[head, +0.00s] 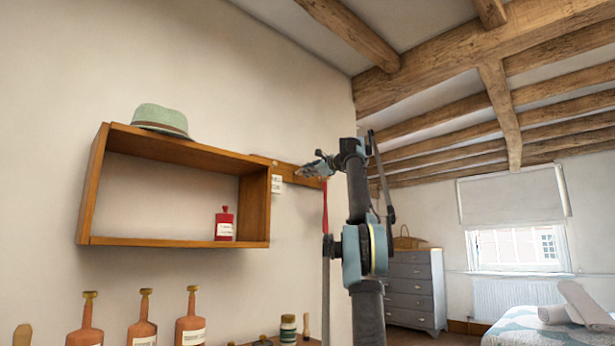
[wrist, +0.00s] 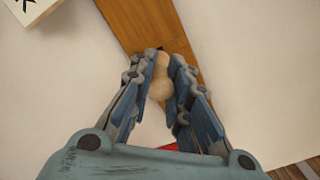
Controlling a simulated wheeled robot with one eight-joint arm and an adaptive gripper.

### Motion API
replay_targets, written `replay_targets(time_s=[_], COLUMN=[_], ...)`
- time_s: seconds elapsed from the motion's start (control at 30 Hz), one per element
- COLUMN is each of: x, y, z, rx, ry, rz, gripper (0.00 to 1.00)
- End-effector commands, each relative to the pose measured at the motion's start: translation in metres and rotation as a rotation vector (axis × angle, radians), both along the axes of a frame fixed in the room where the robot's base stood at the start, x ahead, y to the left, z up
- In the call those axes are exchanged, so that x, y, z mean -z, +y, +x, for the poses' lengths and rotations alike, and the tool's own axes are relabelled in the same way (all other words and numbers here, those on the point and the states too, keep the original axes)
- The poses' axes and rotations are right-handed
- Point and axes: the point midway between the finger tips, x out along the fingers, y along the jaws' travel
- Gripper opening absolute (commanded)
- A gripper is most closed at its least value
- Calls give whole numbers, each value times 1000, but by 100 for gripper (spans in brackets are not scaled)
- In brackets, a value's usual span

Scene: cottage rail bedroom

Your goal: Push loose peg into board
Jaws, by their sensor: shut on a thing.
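The board is a wooden rail (head: 288,173) fixed to the wall, right of the open shelf; its wood also shows in the wrist view (wrist: 130,18). My gripper (head: 308,171) is at the rail. In the wrist view my gripper (wrist: 160,62) is shut on a pale wooden peg (wrist: 160,84), with a finger on either side. The peg's far end is at the rail's face, beside a small dark spot that may be a hole. How deep the peg sits cannot be told. In the head view the peg is too small to make out.
A white tag (head: 277,184) hangs by the rail, left of my gripper. A red strip (head: 325,207) hangs below it. The wooden shelf (head: 180,242) holds a red bottle (head: 224,224) and a green hat (head: 160,119). Brown bottles (head: 190,325) stand below.

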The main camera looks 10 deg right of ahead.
Motion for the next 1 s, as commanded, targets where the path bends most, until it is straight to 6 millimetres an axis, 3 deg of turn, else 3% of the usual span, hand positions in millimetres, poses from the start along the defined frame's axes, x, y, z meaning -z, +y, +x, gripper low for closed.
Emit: replay_targets(time_s=[1.0], x=[-1], y=[12], z=[17], rx=[0], ry=[0], rz=[0], gripper=[0])
